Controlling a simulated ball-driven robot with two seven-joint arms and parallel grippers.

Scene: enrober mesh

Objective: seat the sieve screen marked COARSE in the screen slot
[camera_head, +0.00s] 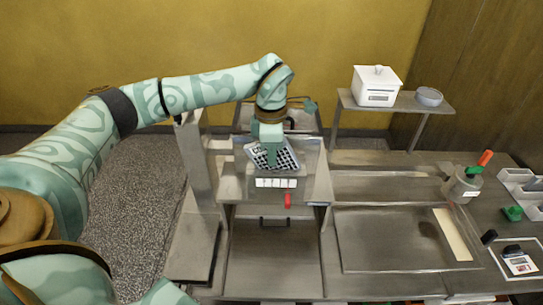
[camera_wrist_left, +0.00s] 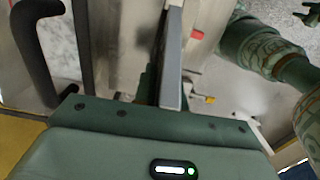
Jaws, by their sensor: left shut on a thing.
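In the head view my left gripper (camera_head: 270,157) is shut on a sieve screen (camera_head: 288,158), a light plate with dark holes. It is tilted, above the steel machine in the middle. Its label is partly readable and seems to start with "CO"; the fingers hide part. In the left wrist view the screen (camera_wrist_left: 172,62) shows edge-on as a grey bar between the fingers. I cannot make out the screen slot for certain. A patterned green arm of mine (camera_wrist_left: 265,48) shows at the right of the wrist view; my right gripper is not clearly shown.
The machine's front has a row of white tags (camera_head: 276,183) and a red handle (camera_head: 288,200). A steel post (camera_head: 194,160) stands left of it. A shelf (camera_head: 415,105) holds a white box (camera_head: 376,86) and a bowl (camera_head: 429,96). A tray (camera_head: 385,240) lies right.

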